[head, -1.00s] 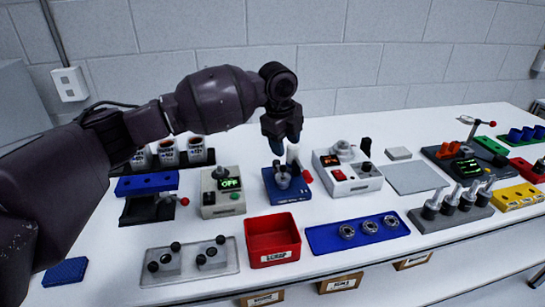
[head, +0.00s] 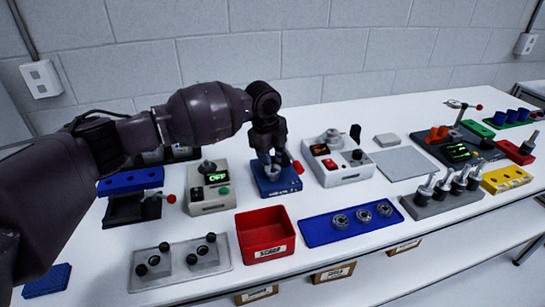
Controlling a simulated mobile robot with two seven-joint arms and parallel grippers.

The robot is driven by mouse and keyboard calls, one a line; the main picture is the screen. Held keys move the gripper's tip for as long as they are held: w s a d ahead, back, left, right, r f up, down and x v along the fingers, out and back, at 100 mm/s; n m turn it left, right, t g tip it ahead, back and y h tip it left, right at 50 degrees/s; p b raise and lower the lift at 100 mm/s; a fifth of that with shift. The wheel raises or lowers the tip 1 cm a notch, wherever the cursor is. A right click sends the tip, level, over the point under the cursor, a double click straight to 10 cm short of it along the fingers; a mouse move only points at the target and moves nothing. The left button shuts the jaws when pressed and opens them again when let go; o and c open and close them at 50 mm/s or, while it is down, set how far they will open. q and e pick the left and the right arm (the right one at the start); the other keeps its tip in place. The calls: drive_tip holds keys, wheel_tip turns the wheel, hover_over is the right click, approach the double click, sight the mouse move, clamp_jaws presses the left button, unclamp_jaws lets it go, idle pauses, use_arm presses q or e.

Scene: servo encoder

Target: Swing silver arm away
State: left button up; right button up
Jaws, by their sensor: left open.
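My left gripper (head: 268,157) points down over the blue-based fixture (head: 277,184) in the middle of the bench. Its jaws are open, and its fingertips are at the grey metal parts on top of the fixture. A red-tipped lever (head: 298,168) sticks out on the fixture's right side. A thin silver arm with a red knob (head: 464,105) stands on the dark station (head: 430,148) at the far right, well away from my left gripper. I cannot tell whether the fingers touch the fixture. My right gripper is not in view.
A beige box reading OFF (head: 208,208) stands left of the fixture, and a white box with a red display (head: 353,176) stands right. A red bin (head: 243,236) and a blue tray with rings (head: 312,237) lie in front. A grey plate (head: 402,163) is bare.

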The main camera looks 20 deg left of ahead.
use_arm(q)
drive_tip(key=shift+w+f, duration=0.2)
drive_tip(key=shift+f, duration=0.7)
clamp_jaws()
